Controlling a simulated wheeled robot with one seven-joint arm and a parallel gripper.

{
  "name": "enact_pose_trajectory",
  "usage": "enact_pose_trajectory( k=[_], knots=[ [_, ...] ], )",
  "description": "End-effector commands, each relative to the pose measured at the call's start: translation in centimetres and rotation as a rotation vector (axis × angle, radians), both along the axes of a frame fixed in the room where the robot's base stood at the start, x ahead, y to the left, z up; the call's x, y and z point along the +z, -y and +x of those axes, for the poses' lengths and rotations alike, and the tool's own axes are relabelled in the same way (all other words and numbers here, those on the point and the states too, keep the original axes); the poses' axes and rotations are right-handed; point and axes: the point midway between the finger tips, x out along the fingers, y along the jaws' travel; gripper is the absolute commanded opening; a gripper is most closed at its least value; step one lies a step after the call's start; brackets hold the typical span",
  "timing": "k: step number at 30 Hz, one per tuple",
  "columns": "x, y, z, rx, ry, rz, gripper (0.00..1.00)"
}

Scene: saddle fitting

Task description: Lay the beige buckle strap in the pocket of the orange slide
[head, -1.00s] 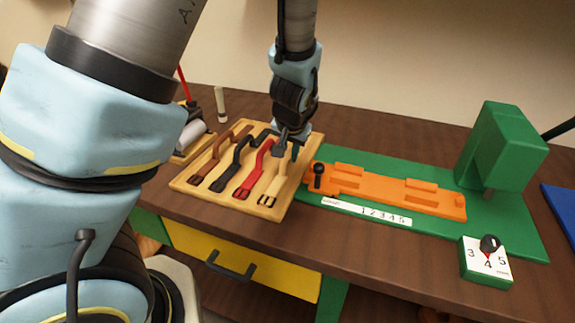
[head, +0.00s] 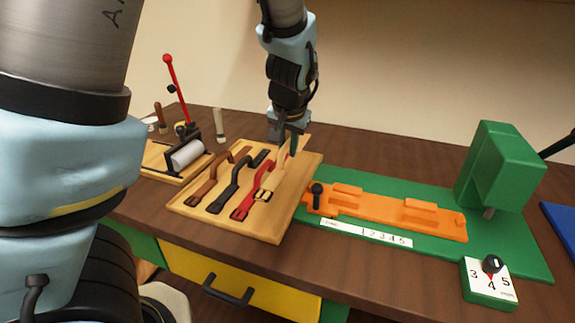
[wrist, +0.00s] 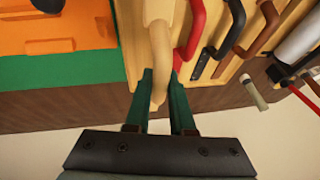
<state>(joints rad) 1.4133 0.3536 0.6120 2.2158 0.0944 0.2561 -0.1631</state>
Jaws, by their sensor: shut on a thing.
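The beige buckle strap (head: 276,175) is held in my gripper (head: 290,147), raised a little above the wooden tray (head: 292,212) at its right side. Its buckle end hangs toward the front, over the red strap. In the wrist view, my gripper (wrist: 164,98) has its two green fingers shut on the beige strap (wrist: 159,40), which runs up and out of the picture. The orange slide (head: 385,214) lies on the green base to the right of the tray. Raised blocks and a black knob (head: 317,189) show on it. Part of the slide is also in the wrist view (wrist: 75,18).
Red, black and brown straps (head: 207,184) lie in the tray. A numbered dial block (head: 490,282) is at front right. A roller stand (head: 186,155) stands at the left.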

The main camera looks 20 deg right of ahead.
Motion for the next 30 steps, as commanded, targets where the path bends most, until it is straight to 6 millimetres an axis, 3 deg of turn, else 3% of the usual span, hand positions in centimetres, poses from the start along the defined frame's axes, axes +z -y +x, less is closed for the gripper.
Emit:
enact_pose_trajectory(
  k=[4, 11, 30],
  knots=[
    [1.8, 0.1, 0.0, -0.002, 0.002, -0.002, 0.00],
    [2.3, 0.5, -0.4, -0.050, -0.001, 0.000, 0.00],
    [2.0, 9.1, -8.6, -0.858, -0.001, -0.005, 0.00]
  ],
)
